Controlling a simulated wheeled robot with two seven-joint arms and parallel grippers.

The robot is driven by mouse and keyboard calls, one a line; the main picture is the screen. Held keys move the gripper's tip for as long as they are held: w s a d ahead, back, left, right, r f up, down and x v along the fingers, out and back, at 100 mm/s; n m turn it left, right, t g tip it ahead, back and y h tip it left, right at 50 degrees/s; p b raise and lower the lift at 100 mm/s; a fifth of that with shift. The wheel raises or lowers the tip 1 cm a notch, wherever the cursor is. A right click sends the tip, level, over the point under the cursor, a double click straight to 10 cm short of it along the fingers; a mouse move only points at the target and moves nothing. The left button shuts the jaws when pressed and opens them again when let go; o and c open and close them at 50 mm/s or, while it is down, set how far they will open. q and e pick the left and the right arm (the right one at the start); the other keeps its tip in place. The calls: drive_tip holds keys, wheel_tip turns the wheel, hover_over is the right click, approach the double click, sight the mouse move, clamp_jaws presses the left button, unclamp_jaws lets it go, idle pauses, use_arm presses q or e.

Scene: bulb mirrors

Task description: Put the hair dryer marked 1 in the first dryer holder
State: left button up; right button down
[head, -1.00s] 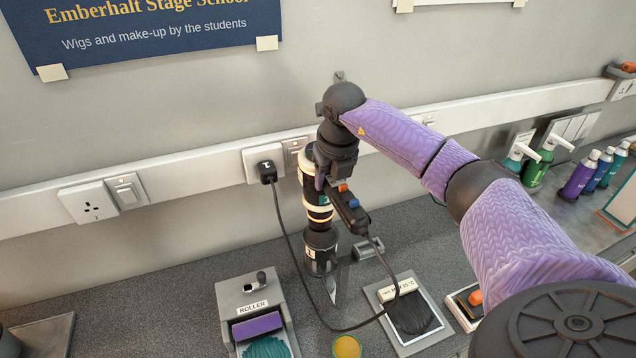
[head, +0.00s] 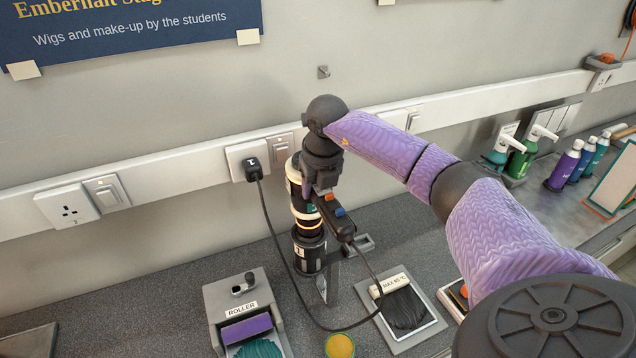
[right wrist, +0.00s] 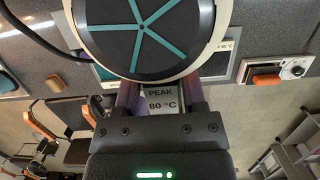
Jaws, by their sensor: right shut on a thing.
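The hair dryer (head: 294,178) is black with pale bands and a glowing ring low on its barrel. It stands nearly upright, nozzle down, over the black cup-shaped holder marked 1 (head: 309,257). Its lower end meets the holder's mouth; how deep it sits I cannot tell. My right gripper (head: 325,192) is shut on the dryer's handle, beside orange and blue switches. In the right wrist view the dryer's round rear face with teal spokes (right wrist: 145,30) lies ahead of my right gripper (right wrist: 160,105), with a "PEAK 80 °C" label between the fingers. My left gripper is not in view.
A cord runs from the handle in a loop over the counter to a plug marked 1 (head: 252,170). Bottles (head: 563,168) stand at right.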

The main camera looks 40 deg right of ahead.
idle(0.3)
drive_tip(key=s+b+x, duration=0.1)
drive_tip(key=b+x, duration=0.4)
drive_tip(key=x, duration=0.3)
drive_tip(key=shift+s+a+f+b, duration=0.25)
drive_tip(key=shift+a+b, duration=0.05)
drive_tip(key=shift+b, duration=0.1)
drive_tip(key=shift+c, duration=0.5)
unclamp_jaws()
drive_tip(key=shift+o, duration=0.5)
